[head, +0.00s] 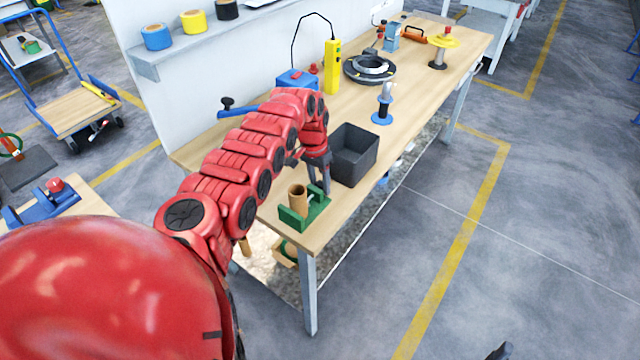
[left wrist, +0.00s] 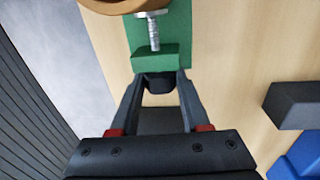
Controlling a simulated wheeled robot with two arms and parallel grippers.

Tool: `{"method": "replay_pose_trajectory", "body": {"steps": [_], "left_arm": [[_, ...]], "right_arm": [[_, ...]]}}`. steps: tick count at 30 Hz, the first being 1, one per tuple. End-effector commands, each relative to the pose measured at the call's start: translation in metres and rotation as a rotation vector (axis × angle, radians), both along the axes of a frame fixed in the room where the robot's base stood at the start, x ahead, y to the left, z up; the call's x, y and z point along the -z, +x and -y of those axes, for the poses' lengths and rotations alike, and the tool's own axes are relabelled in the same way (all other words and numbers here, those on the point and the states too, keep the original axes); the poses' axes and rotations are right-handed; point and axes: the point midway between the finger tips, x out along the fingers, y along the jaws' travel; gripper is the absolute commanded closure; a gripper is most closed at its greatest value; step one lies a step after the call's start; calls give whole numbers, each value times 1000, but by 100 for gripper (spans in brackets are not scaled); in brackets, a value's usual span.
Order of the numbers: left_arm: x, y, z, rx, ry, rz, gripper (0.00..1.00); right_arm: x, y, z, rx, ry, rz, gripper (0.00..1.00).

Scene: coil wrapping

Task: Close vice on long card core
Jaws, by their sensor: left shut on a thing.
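The green vice (head: 318,208) sits at the near corner of the workbench. The brown card core (head: 298,197) stands upright in it. In the left wrist view, the core's edge (left wrist: 112,7) shows at the top, with the vice's metal screw and pad (left wrist: 153,33) right beside it; I cannot tell whether they touch. The screw runs through a green block (left wrist: 155,57). My left gripper (head: 320,188) reaches down at the vice's right end. Its fingertips (left wrist: 160,82) are shut on the dark vice handle (left wrist: 158,86) behind that block. A dark tip at the head view's bottom edge may be my right gripper (head: 499,352).
A dark grey bin (head: 354,153) stands close behind the vice, right of my gripper. The bench's front edge is close to the vice.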

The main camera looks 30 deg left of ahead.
Motion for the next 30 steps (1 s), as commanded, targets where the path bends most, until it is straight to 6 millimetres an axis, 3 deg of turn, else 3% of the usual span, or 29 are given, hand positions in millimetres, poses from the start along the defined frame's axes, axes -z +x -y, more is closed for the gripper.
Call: {"method": "replay_pose_trajectory", "body": {"steps": [2, 3, 8, 20, 25, 30], "left_arm": [[0, 0, 1, 2, 0, 0, 100], [0, 0, 1, 2, 0, 0, 50], [0, 0, 0, 1, 0, 0, 23], [-8, 1, -2, -1, 3, 3, 23], [-37, 2, -6, -2, 3, 5, 23], [-82, 2, -12, -1, 4, 6, 23]], "right_arm": [[0, 0, 0, 0, 0, 0, 23], [0, 0, 0, 0, 0, 0, 23], [0, 0, 0, 0, 0, 0, 23], [3, 0, 0, 0, 0, 0, 23], [12, 0, 0, 0, 0, 0, 23], [26, 0, 0, 0, 0, 0, 23]]}}
